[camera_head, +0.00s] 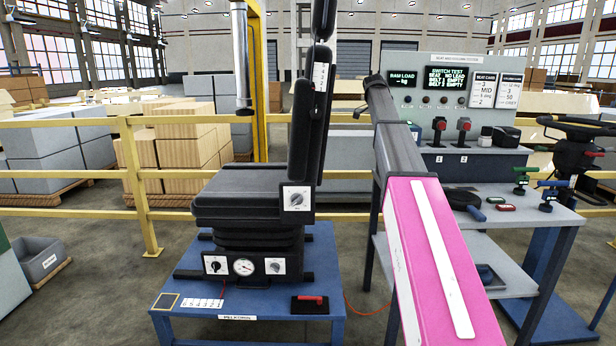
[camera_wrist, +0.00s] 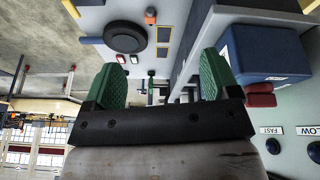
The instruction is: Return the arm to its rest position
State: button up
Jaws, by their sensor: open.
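My arm, a pink link with a white stripe and dark grey parts beyond it, reaches up from the lower right of the head view, in front of the test bench. My gripper (camera_wrist: 160,82) shows in the wrist view with two green fingertips spread wide apart. Nothing is seen held between the fingertips. In the head view I cannot make out the fingers.
A black seat (camera_head: 245,195) stands on a blue trolley (camera_head: 250,334) left of my arm. A grey test panel (camera_head: 425,65) stands behind a shelf with small tools (camera_head: 500,208). A yellow rail (camera_head: 60,122) crosses behind. A blue box (camera_wrist: 265,52) is right of my fingers.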

jog(key=s+a+f+n+y, duration=0.1)
jog(key=s+a+f+n, duration=0.3)
jog(key=f, duration=0.7)
jog(key=s+f+n, duration=0.1)
jog(key=s+f, duration=0.5)
jog(key=f, duration=0.4)
jog(key=s+a+f+n+y, duration=0.1)
jog(key=s+a+f+n, duration=0.15)
jog(key=s+f, duration=0.6)
jog(key=s+a+f+n+y, duration=0.1)
jog(key=s+f+n, duration=0.3)
jog(key=s+f, duration=0.6)
jog(key=s+a+f+n+y, duration=0.1)
jog(key=s+a+f+n, duration=0.3)
jog(key=s+f, duration=0.7)
jog(key=shift+s+a+f, duration=0.25)
jog(key=shift+s+f, duration=0.05)
jog(key=shift+f, duration=0.05)
